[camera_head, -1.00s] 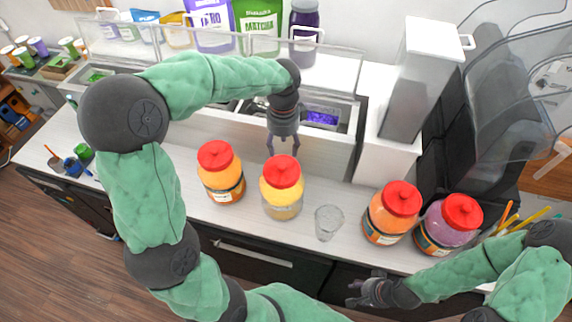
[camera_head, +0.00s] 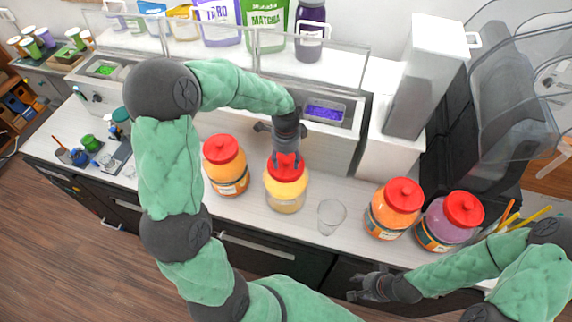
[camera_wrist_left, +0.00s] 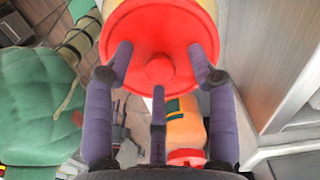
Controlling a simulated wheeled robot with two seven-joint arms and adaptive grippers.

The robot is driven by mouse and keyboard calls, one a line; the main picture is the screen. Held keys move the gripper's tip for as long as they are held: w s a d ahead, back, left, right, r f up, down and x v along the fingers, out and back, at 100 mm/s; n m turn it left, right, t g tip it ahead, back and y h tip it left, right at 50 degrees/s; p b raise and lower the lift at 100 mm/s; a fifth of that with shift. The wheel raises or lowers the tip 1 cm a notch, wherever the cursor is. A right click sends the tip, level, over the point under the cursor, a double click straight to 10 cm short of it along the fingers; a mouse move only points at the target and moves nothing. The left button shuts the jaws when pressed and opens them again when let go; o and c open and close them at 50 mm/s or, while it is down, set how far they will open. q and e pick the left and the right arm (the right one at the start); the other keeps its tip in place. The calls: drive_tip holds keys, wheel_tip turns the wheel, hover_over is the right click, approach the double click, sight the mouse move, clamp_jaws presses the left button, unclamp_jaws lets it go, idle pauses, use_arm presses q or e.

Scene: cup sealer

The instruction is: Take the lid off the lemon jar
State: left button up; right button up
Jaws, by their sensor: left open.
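The lemon jar (camera_head: 286,193) is a clear jar with yellow contents and a red lid (camera_head: 287,174), standing upright on the counter with the lid on. My left gripper (camera_head: 286,160) points down at the lid from above, fingers apart. In the left wrist view the lid (camera_wrist_left: 150,30) fills the top centre, with its round knob between the spread fingers of my left gripper (camera_wrist_left: 158,66). I cannot tell whether the fingers touch the lid. My right gripper (camera_head: 366,287) is empty at the counter's front edge, and its fingers look apart.
An orange jar (camera_head: 226,172) stands close left of the lemon jar. A clear cup (camera_head: 331,216) stands to its right, then another orange jar (camera_head: 391,215) and a purple jar (camera_head: 446,226). Behind is a topping bin unit (camera_head: 325,140) with a clear guard.

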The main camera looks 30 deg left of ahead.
use_arm(q)
clamp_jaws()
drive_tip(key=shift+r, duration=0.1)
